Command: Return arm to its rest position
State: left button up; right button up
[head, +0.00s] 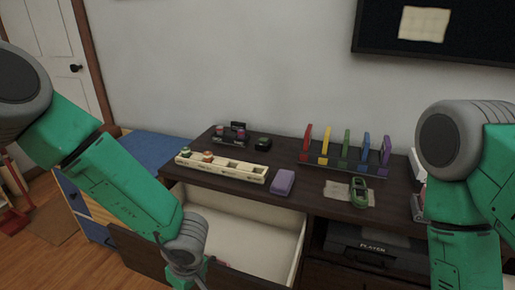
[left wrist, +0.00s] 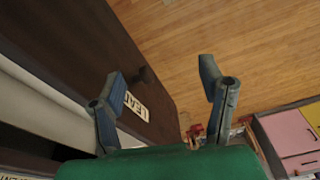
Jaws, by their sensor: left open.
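My left arm (head: 128,185) reaches in from the left in the head view, its wrist down in front of the open drawer (head: 262,225). In the left wrist view my left gripper (left wrist: 165,85) is open and empty, its two fingers apart. The dark drawer front (left wrist: 95,50) with a knob and a white label (left wrist: 137,106) lies beside and beyond the left finger; I cannot tell if they touch. My right arm (head: 462,200) hangs bent at the right of the head view. Its gripper is out of view.
The dark cabinet top (head: 310,205) holds a long cream tray (head: 222,170), a purple block (head: 283,182), colored upright dividers (head: 345,152) and a green device (head: 359,192). A blue-topped unit (head: 150,150) stands at left. Wooden floor (left wrist: 265,45) is open beyond the gripper.

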pick_arm(q)
jog(key=s+a+f+m+t+b, duration=0.1)
jog(key=s+a+f+m+b, duration=0.3)
jog(key=s+a+f+m, duration=0.8)
jog(key=s+g+h, duration=0.1)
jog(key=s+h, duration=0.1)
jog(key=s, duration=0.8)
jog(key=shift+s+b, duration=0.35)
jog(key=shift+b, duration=0.05)
jog(key=shift+w, duration=0.1)
